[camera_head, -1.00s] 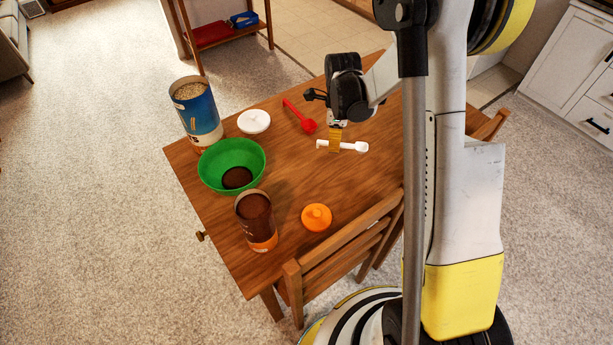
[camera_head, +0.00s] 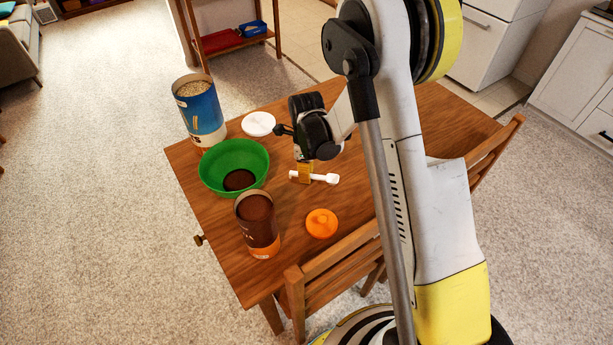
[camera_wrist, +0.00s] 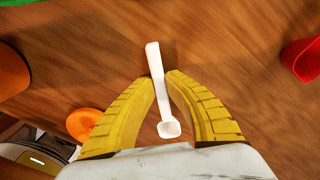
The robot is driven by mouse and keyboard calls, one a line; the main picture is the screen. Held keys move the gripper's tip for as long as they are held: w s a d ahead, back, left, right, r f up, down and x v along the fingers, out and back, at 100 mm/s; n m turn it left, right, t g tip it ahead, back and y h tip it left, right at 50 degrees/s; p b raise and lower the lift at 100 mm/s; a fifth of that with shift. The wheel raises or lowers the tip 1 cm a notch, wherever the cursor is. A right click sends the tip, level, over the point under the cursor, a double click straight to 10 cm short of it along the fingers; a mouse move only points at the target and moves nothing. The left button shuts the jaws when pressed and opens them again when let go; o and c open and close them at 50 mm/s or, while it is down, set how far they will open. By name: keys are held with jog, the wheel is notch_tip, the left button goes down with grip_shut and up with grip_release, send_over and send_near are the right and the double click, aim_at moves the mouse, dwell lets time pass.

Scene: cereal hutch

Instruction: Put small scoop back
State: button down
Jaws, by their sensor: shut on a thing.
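The small white scoop (camera_head: 325,179) is in my gripper (camera_head: 304,176), above the wooden table (camera_head: 348,225). In the wrist view the scoop (camera_wrist: 156,80) lies between the two yellow fingers (camera_wrist: 162,85), with its bowl toward my palm and its handle tip pointing away. My gripper is shut on it. The open brown canister (camera_head: 257,226) with an orange base band stands near the table's front left, left of and nearer than my gripper. The orange lid (camera_head: 321,223) lies beside it. I cannot tell the exact height of the scoop above the table.
A green bowl (camera_head: 234,158) with dark powder in it stands left of my gripper. Behind it are an open blue oats canister (camera_head: 200,110) and a white lid (camera_head: 258,124). A red scoop (camera_wrist: 302,58) shows at the wrist view's right. A wooden chair (camera_head: 340,262) stands at the near edge.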

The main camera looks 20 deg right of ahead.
jog(key=c, duration=1.6)
grip_release()
jog(key=shift+f, duration=0.1)
jog(key=shift+o, duration=0.2)
